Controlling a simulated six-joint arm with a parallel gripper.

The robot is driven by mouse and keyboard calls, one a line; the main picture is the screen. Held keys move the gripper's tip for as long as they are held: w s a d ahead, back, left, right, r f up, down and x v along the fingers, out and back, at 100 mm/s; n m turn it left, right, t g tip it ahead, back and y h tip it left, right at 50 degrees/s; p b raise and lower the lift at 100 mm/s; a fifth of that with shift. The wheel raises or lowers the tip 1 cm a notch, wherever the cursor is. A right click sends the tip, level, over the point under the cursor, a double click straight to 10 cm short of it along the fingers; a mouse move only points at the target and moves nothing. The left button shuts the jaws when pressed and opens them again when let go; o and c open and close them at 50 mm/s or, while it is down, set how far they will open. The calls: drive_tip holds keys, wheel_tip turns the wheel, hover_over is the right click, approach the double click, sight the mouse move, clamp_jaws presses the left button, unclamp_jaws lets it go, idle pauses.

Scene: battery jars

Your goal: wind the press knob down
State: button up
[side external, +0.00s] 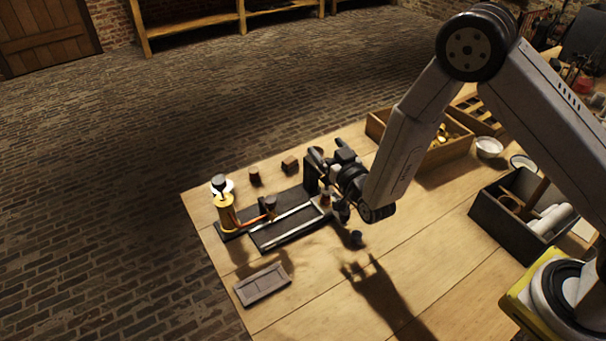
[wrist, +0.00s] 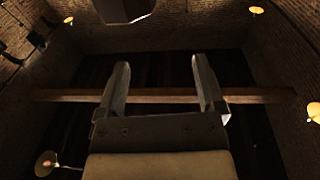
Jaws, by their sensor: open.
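My gripper (wrist: 160,75) is open in the wrist view, with nothing between its two fingers. In the side view my gripper (side external: 328,184) is beside the dark press rig (side external: 285,219), over its right end, and partly covers it. The rig has a flat dark base with pale rails and a black upright (side external: 311,174). A brass jar (side external: 226,212) with a dark top stands at its left end, and a small dark-brown piece (side external: 270,203) stands above the rails. I cannot tell for sure which part is the press knob; the wrist view does not show the rig.
Small brown blocks (side external: 289,164) stand behind the rig. A grey tray (side external: 263,285) lies in front, and a small dark cup-like piece (side external: 357,238) sits right. The front middle of the table is clear.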

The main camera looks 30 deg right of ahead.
drive_tip(key=s+a+f+m+g+h, duration=0.2)
drive_tip(key=s+f+m+h, duration=0.2)
drive_tip(key=s+f+h, duration=0.1)
drive_tip(key=shift+s+a+f+g+h, duration=0.15)
drive_tip(key=shift+s+f+g+h, duration=0.25)
drive_tip(key=shift+h, duration=0.4)
drive_tip(key=shift+f, duration=0.1)
drive_tip(key=shift+x, duration=3.95)
clamp_jaws()
drive_tip(key=shift+m, duration=0.3)
